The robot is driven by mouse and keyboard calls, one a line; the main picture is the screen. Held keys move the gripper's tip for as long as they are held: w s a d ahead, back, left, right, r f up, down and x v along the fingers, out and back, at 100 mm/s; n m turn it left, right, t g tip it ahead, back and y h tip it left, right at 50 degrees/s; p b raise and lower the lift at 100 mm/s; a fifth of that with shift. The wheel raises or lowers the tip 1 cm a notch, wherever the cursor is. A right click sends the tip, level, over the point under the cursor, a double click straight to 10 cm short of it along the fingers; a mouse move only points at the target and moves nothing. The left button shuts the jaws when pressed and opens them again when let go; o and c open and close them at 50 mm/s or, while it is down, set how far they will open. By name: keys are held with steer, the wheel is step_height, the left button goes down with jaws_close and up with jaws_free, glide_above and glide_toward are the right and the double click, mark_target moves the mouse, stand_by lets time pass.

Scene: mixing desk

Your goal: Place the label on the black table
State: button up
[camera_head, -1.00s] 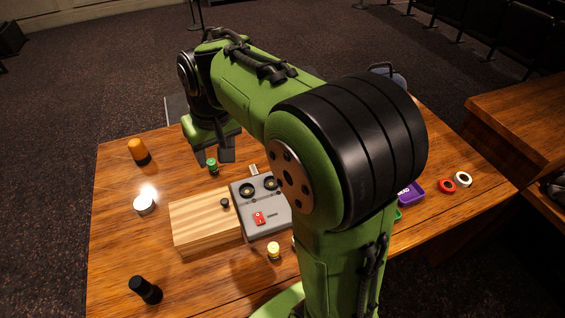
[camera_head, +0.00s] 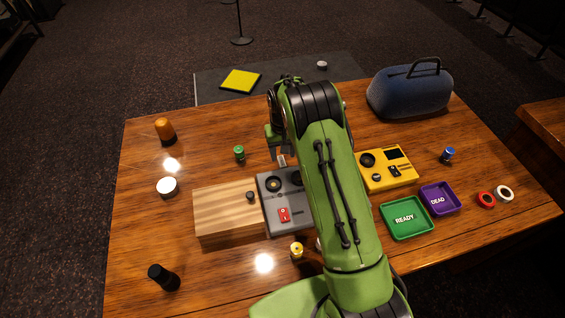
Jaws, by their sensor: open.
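The black table (camera_head: 300,82) is a low dark surface behind the wooden desk. A flat yellow square (camera_head: 240,81) lies on its left part; I cannot tell whether it is the label. A small pale tag-like piece (camera_head: 282,160) sits at the back edge of the grey box (camera_head: 286,225), just below my gripper. My gripper (camera_head: 280,153) is open over the desk, behind the grey box. My arm hides part of the grey box and the desk behind it. I see nothing held between the fingers.
The wooden desk (camera_head: 130,255) holds a wooden block (camera_head: 225,210), a yellow device (camera_head: 389,170), a green READY tray (camera_head: 405,232), a purple DEAD tray (camera_head: 440,210) and a blue speaker (camera_head: 410,95). Small knobs and rolls stand around. The desk's back left is fairly clear.

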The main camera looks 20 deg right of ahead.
mark_target(283, 165)
step_height(283, 165, down, 5)
steer(key=shift+s+f, duration=0.1)
steer(key=shift+f, duration=0.05)
jaws_close()
